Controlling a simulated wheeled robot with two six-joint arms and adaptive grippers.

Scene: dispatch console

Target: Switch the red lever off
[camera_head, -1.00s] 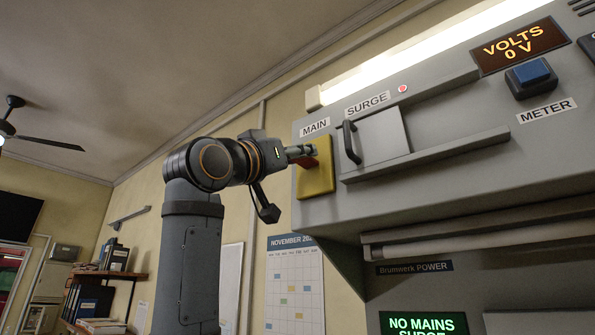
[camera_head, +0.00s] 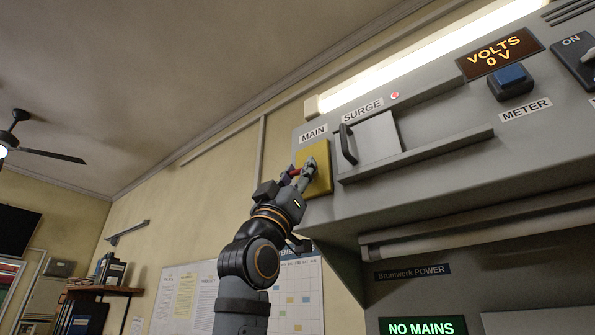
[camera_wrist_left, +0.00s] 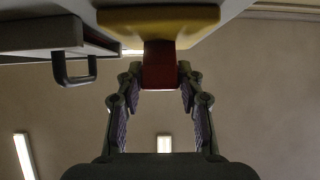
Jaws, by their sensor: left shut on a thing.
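The red lever (camera_head: 295,171) stands out from a yellow plate (camera_head: 318,177) under the MAIN label on the grey console. In the left wrist view the red lever (camera_wrist_left: 159,66) projects from the yellow plate (camera_wrist_left: 120,18) between my fingers. My left gripper (camera_head: 299,173) is at the lever, reaching up from below, its fingers on either side. In the left wrist view the left gripper (camera_wrist_left: 159,80) is shut on the lever's end. Much of the lever is hidden by the fingers in the head view. My right gripper is not in view.
Right of the plate is a sliding SURGE cover (camera_head: 376,139) with a black handle (camera_head: 347,144). A VOLTS display (camera_head: 499,53) reads 0 V. A blue METER button (camera_head: 510,77) sits farther right. A ledge (camera_head: 420,155) runs below the cover. The space left of the console is open.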

